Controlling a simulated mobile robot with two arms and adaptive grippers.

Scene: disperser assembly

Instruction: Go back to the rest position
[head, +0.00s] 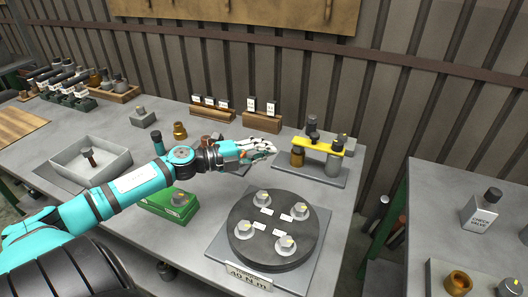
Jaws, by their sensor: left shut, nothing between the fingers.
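My left arm reaches in from the lower left across the grey table (335,205). My left gripper (268,148) is shut and empty. It is above the table, left of the yellow bar fixture in the picture and behind the round dark plate. My right gripper is not in view.
A round dark plate (242,247) with several grey knobs lies at the front. A yellow bar (318,144) spans posts at the right. A green box (162,206) and a grey tray (62,160) flank my arm. A second table (430,205) stands right, beyond a gap.

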